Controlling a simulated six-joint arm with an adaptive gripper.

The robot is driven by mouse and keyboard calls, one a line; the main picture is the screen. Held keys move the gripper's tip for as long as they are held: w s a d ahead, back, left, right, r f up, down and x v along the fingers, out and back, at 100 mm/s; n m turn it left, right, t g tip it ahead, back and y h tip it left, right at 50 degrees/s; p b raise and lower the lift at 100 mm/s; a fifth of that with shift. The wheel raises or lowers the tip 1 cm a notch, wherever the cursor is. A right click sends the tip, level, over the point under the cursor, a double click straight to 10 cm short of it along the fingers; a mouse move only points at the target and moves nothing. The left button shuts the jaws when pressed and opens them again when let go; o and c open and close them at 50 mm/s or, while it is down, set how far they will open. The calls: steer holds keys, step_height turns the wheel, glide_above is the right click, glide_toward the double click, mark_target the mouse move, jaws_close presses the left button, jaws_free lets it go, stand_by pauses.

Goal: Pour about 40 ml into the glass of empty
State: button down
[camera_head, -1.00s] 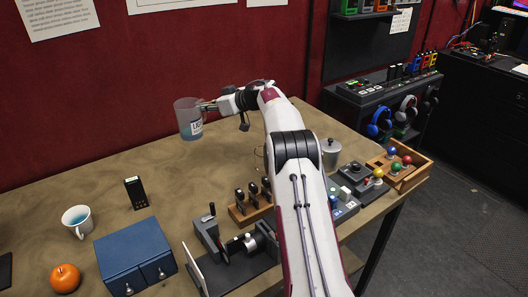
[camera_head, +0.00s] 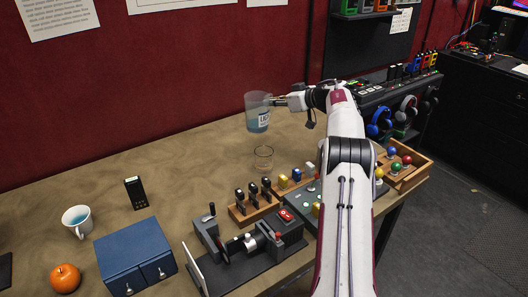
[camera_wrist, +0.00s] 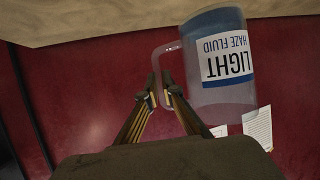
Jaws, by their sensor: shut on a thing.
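My gripper (camera_head: 276,101) is shut on the handle of a clear pitcher (camera_head: 257,102) labelled "LIGHT HAZE FLUID", with blue liquid (camera_head: 258,125) in its lower part. The pitcher hangs in the air, close to upright. In the wrist view the fingers (camera_wrist: 160,95) close on the handle, and the pitcher (camera_wrist: 230,95) with its label appears upside down. A small clear glass (camera_head: 263,158) stands on the table below the pitcher; it looks empty. No label on the glass can be read.
A white mug (camera_head: 77,221) with blue liquid, a black device (camera_head: 136,193), a blue drawer box (camera_head: 136,258) and an orange (camera_head: 65,278) are at left. Levers (camera_head: 253,193) and button panels stand in front of the glass. The table (camera_head: 170,165) left of the glass is clear.

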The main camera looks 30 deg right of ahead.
steer(key=s+d+h, duration=0.1)
steer(key=s+d, duration=0.5)
steer(key=d, duration=0.2)
steer(key=shift+m, duration=0.5)
steer(key=shift+s+d+f, duration=0.1)
steer(key=shift+d+f, duration=0.05)
steer(key=shift+f, duration=1.15)
steer(key=shift+s+d+f, duration=0.1)
steer(key=shift+f, duration=1.2)
steer(key=shift+w+a, duration=0.1)
steer(key=s+a+r+n+t+h, duration=0.2)
steer(key=a+r+n+h, duration=0.3)
steer(key=a+n, duration=0.4)
steer(key=shift+a+r+n+t, duration=0.3)
steer(key=shift+a+r+t, duration=0.15)
steer(key=shift+r, duration=0.2)
